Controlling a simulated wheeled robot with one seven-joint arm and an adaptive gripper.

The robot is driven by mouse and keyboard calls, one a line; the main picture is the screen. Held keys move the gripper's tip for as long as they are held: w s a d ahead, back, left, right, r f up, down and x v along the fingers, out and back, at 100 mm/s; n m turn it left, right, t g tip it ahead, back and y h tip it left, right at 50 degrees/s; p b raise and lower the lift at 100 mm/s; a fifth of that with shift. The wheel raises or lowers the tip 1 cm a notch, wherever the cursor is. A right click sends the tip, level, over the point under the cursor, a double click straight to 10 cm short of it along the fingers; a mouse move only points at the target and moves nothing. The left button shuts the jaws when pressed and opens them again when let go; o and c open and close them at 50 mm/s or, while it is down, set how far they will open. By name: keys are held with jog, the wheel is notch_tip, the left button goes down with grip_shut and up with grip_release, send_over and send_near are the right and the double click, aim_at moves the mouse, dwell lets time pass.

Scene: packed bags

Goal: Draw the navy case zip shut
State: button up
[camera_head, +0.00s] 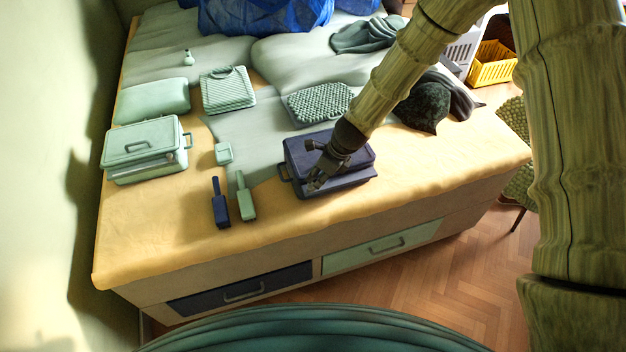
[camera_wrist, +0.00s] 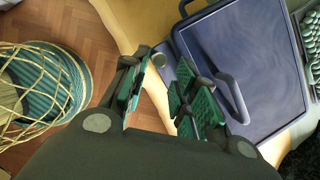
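The navy case (camera_head: 352,147) lies near the front edge of the bed, its handle side up. It fills the upper right of the wrist view (camera_wrist: 265,60), with its raised handle (camera_wrist: 232,98) beside my right-hand finger. My gripper (camera_head: 318,178) is at the case's front side, pointing down. In the wrist view my gripper (camera_wrist: 164,78) has its green pads apart. A small round grey piece (camera_wrist: 158,61), perhaps the zip pull, shows between the fingertips; I cannot tell whether it touches a finger. The zip line itself is mostly hidden by my gripper.
A mint case (camera_head: 140,138) lies at the left. A navy brush-like item (camera_head: 220,208) and a mint one (camera_head: 245,200) lie left of the navy case. A woven grey-green piece (camera_head: 320,102) lies behind it, a dark cushion (camera_head: 424,106) right. The front edge of the bed is close.

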aim_at(311, 187)
jog(key=shift+p+x, duration=0.4)
jog(key=shift+x, duration=1.7)
grip_shut()
